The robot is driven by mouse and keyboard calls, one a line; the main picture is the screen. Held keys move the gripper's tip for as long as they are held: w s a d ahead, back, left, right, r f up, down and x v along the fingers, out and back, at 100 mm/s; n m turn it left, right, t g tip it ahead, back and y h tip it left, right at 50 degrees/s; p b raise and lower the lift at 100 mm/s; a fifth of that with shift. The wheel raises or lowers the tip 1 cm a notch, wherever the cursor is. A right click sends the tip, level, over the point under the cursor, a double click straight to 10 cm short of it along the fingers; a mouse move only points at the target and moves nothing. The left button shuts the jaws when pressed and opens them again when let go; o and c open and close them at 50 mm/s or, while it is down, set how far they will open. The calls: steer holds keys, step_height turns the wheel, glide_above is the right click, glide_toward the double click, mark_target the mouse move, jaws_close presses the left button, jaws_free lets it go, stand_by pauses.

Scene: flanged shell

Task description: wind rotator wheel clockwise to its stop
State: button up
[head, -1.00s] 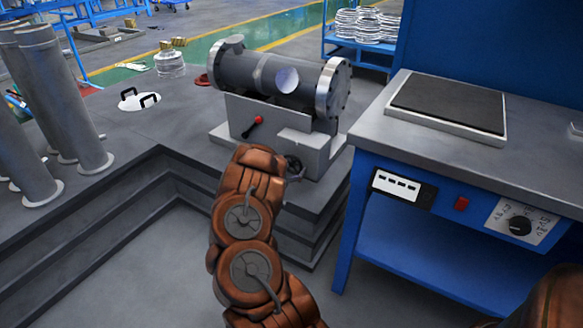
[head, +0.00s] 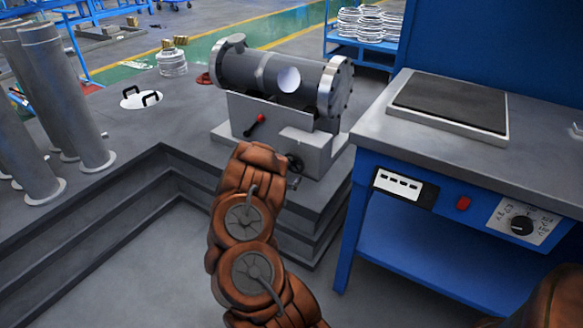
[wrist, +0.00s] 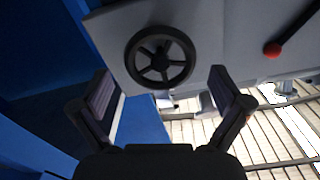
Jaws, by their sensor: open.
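The rotator wheel is a small dark spoked handwheel (wrist: 160,57) on the front of the grey rotator base. In the head view the wheel (head: 294,164) shows just right of my arm's end, partly hidden by it. In the wrist view my gripper (wrist: 160,92) is open. Its two fingers stand apart, below the wheel and to either side of it, with nothing between them. I cannot tell how far the wheel is from the fingertips. The rotator base (head: 312,150) carries a grey flanged shell (head: 258,75) lying on its side.
A red-knobbed lever (head: 254,125) sticks out of the base left of the wheel. A blue workbench (head: 352,215) with a dark-topped plate (head: 450,103) stands close on the right. Grey upright pipes (head: 65,100) stand at the left. The stepped plinth's edge is below the rotator.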

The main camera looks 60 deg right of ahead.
steer(key=a, duration=0.7)
steer(key=shift+s, duration=0.2)
